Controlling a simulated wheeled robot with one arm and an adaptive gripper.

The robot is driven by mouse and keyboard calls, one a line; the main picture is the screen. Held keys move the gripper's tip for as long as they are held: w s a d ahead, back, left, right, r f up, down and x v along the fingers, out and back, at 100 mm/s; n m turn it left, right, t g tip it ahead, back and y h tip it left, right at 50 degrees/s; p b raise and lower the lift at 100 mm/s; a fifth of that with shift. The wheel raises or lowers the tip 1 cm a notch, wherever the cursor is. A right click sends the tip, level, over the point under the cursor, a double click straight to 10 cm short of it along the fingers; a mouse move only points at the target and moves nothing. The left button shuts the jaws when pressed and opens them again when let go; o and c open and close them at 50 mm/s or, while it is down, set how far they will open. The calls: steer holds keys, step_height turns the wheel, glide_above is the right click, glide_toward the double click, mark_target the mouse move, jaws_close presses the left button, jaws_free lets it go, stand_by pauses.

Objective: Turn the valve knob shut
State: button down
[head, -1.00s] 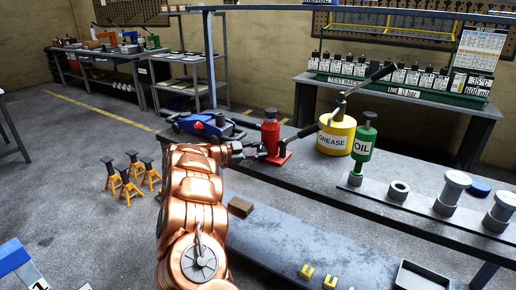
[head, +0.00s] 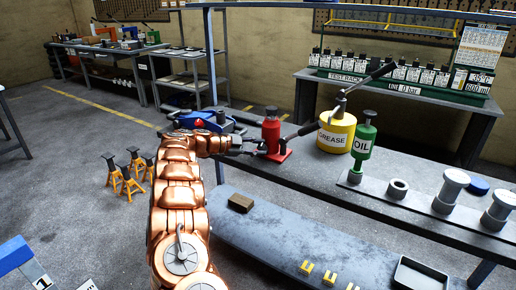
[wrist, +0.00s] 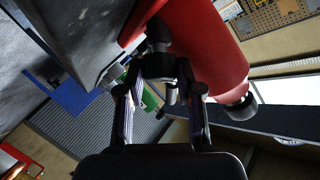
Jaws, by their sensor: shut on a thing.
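The red bottle jack (head: 271,135) stands upright on the bench, and it fills the upper right of the wrist view (wrist: 205,45). Low on its side is a small dark round valve knob (wrist: 158,66). My gripper (wrist: 160,88) has its two fingers on either side of the knob and is shut on it. In the head view my gripper (head: 252,147) reaches the jack's base from the left, and the knob is too small to make out there.
A blue trolley jack (head: 210,121) lies left of the red jack, behind my arm. A dark lever handle (head: 303,133) extends between the red jack and the grease can.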

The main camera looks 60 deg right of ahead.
steer(key=c, duration=0.7)
jaws_free()
steer(key=shift+c, duration=0.2)
steer(key=v, duration=1.2)
